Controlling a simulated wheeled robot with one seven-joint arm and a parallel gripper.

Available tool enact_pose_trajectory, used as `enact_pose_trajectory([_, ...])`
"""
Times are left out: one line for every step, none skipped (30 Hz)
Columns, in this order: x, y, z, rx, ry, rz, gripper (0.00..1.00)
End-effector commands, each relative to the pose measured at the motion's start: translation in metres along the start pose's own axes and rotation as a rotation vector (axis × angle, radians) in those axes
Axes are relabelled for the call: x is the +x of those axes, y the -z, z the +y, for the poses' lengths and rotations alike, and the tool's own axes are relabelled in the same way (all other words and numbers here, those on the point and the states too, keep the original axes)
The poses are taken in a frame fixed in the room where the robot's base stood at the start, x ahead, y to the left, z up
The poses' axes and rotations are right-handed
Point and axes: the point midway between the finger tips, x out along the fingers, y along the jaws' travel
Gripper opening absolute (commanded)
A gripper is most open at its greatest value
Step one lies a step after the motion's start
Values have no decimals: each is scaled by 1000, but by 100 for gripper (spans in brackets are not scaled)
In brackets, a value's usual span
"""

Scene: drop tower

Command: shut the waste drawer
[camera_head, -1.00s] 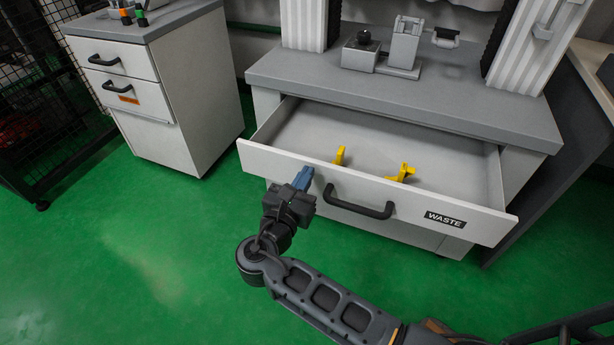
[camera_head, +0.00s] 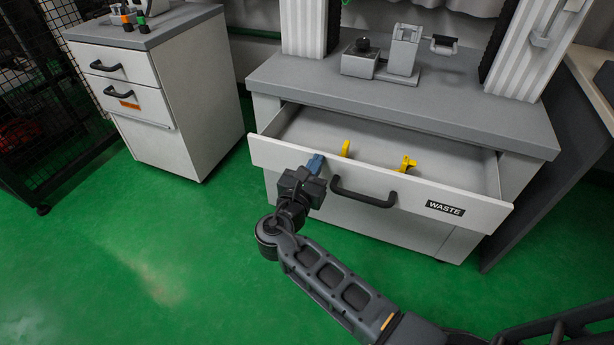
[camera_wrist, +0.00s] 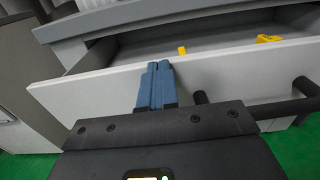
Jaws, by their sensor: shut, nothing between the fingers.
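The waste drawer (camera_head: 403,193), white with a black handle (camera_head: 363,192) and a black WASTE label (camera_head: 445,208), is partly open under the grey bench top. Two yellow pieces lie inside it, one on the left (camera_head: 345,148) and one on the right (camera_head: 406,163). My gripper (camera_head: 316,162) is shut and empty, its blue fingertips at the drawer front, left of the handle. In the wrist view the blue fingers (camera_wrist: 157,84) overlap the upper part of the drawer front (camera_wrist: 95,94) and appear to touch it.
A white drawer cabinet (camera_head: 160,95) with small items on top stands at the left. The grey bench (camera_head: 400,100) carries a small fixture (camera_head: 381,55) between two white columns. A dark mesh fence is at the far left. Green floor is clear in front.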

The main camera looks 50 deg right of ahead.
Motion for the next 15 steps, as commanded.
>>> enact_pose_trajectory([15,-2,-2,1,8,1,0])
enact_pose_trajectory([23,-2,-2,1,7,1,0])
enact_pose_trajectory([34,-2,-2,2,9,1,0])
enact_pose_trajectory([42,-2,-2,2,9,0,0])
enact_pose_trajectory([50,-1,-2,1,8,1,0])
enact_pose_trajectory([60,-1,-1,2,8,1,0])
enact_pose_trajectory([68,0,-2,2,8,1,0])
enact_pose_trajectory([76,0,-2,2,8,0,0])
enact_pose_trajectory([86,0,-1,2,7,0,0])
enact_pose_trajectory([93,1,-2,2,8,0,0])
enact_pose_trajectory([100,1,-2,3,7,0,0])
enact_pose_trajectory([110,1,-2,3,7,0,0])
enact_pose_trajectory([116,2,-2,2,6,1,0])
enact_pose_trajectory([122,2,-2,3,7,0,0])
enact_pose_trajectory([130,1,-1,2,6,-1,0])
